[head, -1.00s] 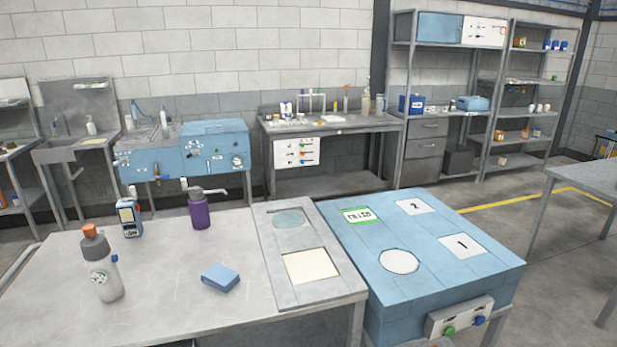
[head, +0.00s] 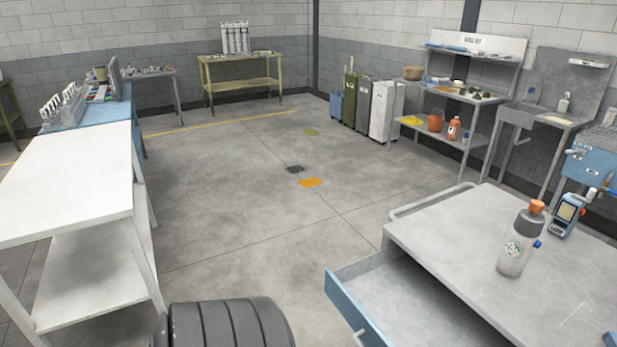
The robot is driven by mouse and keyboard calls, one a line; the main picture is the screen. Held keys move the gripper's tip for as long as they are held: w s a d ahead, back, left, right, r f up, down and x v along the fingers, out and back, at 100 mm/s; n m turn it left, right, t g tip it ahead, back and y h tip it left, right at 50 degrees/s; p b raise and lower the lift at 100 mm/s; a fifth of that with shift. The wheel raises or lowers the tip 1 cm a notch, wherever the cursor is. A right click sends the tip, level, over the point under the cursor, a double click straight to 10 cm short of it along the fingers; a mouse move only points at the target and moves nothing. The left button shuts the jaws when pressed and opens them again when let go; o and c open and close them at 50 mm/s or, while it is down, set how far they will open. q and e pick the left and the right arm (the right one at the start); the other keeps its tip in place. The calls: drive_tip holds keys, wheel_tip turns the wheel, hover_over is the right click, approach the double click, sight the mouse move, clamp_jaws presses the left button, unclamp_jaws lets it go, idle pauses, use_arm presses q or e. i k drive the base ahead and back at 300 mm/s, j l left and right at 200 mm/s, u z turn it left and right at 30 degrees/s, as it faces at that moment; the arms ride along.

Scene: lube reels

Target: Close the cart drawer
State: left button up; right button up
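The cart (head: 445,235) stands at the lower right, with a grey scratched top and a bar handle on its far edge. Its drawer (head: 350,307) is open, pulled out toward the left of the picture. The drawer has a blue front with a metal handle (head: 360,338), which the bottom edge of the picture cuts off. The part of its grey inside that shows looks empty. Neither of my grippers is in view.
A bottle with an orange cap (head: 517,240) and a blue handheld device (head: 568,214) stand on the cart top. A white-topped table (head: 70,180) is at the left. Bins (head: 383,110) and a shelf unit stand at the back.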

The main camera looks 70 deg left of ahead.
sight(388, 299)
drive_tip(key=u, duration=1.55)
